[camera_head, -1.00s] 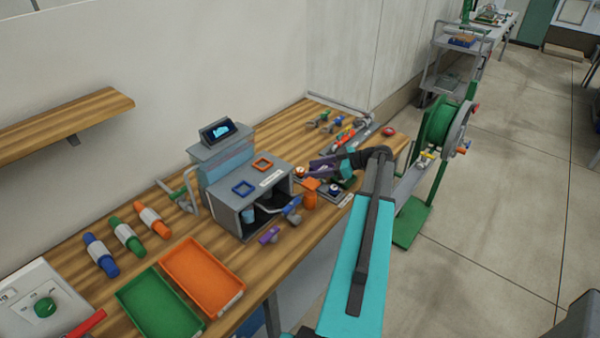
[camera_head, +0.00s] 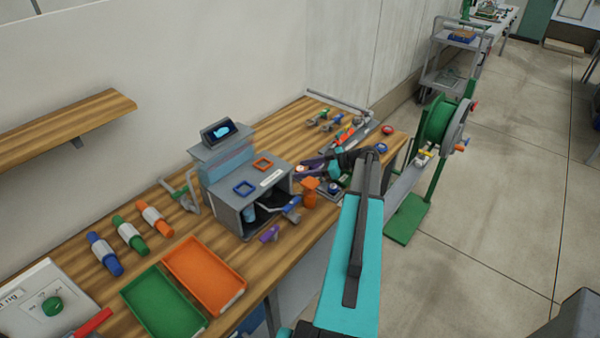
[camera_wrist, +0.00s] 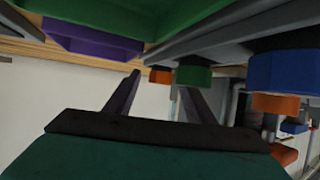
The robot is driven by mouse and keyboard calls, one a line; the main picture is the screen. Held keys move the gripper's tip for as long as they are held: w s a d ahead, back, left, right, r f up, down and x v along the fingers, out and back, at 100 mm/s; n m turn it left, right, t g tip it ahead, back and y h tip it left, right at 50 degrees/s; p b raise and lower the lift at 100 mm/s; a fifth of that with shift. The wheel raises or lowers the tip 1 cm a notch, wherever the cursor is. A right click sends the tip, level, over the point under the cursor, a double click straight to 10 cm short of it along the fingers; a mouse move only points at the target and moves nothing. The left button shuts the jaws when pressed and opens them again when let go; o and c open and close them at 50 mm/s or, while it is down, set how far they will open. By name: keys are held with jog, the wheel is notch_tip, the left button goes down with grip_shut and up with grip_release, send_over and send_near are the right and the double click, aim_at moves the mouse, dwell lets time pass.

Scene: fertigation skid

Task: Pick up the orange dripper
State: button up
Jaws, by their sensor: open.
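My gripper (camera_head: 304,166) is open, low over the right part of the wooden bench, just right of the grey cabinet; its dark purple fingers also show apart in the wrist view (camera_wrist: 158,82). A small orange piece (camera_wrist: 160,76) shows between the fingertips in the wrist view; I cannot tell whether it is the orange dripper or how far away it is. In the head view an upright orange piece (camera_head: 310,191) stands just in front of my gripper; I cannot tell whether that is the dripper. Small round coloured parts close to the fingers are partly hidden by them.
The grey cabinet (camera_head: 233,217) with a small screen stands left of my gripper. A green tray (camera_head: 164,303) and an orange tray (camera_head: 204,275) lie at the front left. A purple part (camera_head: 270,233) lies near the bench edge. A green hose reel (camera_head: 437,124) stands right of the bench.

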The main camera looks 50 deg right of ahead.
jog(key=c, duration=1.1)
jog(key=shift+r, duration=0.2)
notch_tip(320, 180, up, 10)
jog(key=b, duration=0.4)
jog(key=shift+f, duration=0.15)
